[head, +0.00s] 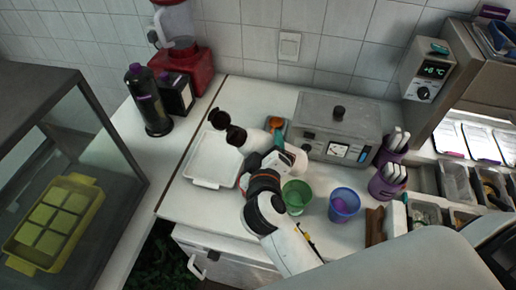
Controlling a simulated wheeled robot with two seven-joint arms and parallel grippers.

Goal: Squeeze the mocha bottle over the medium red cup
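No red cup shows in the head view. A green cup (297,198) and a blue cup (344,205) stand on the white counter. My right gripper (280,152) is over the counter, up and left of the green cup; its fingers are too small and overlapped to tell open from shut. A white bottle (257,139) with a dark round cap lies sideways in the picture, right by the gripper. Another dark cap (219,118) shows behind it. I cannot read labels, so I cannot tell which is mocha. My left gripper is not in view.
A white tray (203,183) lies left of my arm. A grey metal box (318,115) with a knob stands behind. Purple holders (382,188) with white utensils and topping bins (457,183) are at right. A dark bottle (148,100) stands at left, beside the glass case.

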